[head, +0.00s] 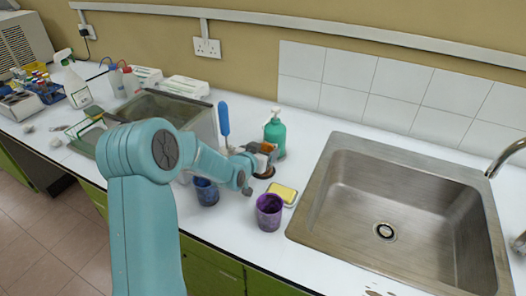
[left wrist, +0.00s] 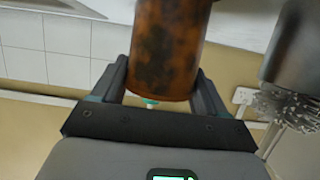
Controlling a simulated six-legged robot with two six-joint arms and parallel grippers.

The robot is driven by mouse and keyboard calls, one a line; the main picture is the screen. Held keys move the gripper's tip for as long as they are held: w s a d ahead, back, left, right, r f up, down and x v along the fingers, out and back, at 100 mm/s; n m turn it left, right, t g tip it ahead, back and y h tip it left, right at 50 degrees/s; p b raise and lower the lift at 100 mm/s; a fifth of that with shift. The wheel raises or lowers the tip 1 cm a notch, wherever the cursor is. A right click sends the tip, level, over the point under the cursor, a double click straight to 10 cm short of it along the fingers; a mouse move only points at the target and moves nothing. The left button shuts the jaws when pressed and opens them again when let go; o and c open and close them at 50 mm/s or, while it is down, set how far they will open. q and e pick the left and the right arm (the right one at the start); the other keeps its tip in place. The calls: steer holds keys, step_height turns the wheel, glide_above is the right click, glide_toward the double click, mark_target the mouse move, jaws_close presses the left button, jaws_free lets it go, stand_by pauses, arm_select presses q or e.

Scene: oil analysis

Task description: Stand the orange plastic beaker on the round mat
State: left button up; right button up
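The orange plastic beaker (left wrist: 168,50), stained with dark patches, fills the gap between the two fingers of my left gripper (left wrist: 160,88) in the left wrist view. The fingers press against its sides. In the head view my left gripper (head: 256,160) and the small visible part of the beaker (head: 267,148) are near the green soap bottle. A dark round mat (head: 265,173) shows partly just below them. I cannot tell whether the beaker touches it. My right gripper is not in view.
A green soap pump bottle (head: 275,136) stands close behind. A yellow sponge on a dish (head: 282,193), a purple beaker (head: 269,211) and a blue beaker (head: 206,191) stand in front. The steel sink (head: 335,190) is to the right. A blue-handled brush (head: 223,118) stands to the left.

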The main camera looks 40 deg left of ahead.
arm_select(q)
steer(key=o, duration=0.4)
steer(key=shift+o, duration=0.2)
steer(key=shift+r, duration=0.2)
steer(key=b+v, duration=0.1)
steer(key=v, duration=1.1)
